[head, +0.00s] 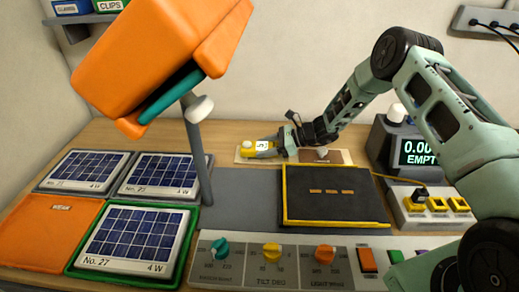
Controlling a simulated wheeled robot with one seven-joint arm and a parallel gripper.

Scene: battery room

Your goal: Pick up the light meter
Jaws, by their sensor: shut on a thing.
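The light meter (248,152) is a small yellow device with a white dome at its left end and a small pale display. It is at the back middle of the bench, over a beige pad (333,156). My gripper (270,148) reaches it from the right and is shut on it. The fingers hide part of its right side. I cannot tell whether the meter touches the pad or is held just above it.
A large orange lamp (150,60) on a grey post overhangs the left. Solar panels (135,240) lie at left. A yellow-edged dark tray (335,205) is in the middle, with a knob panel (300,262) in front. A display unit (420,150) stands right.

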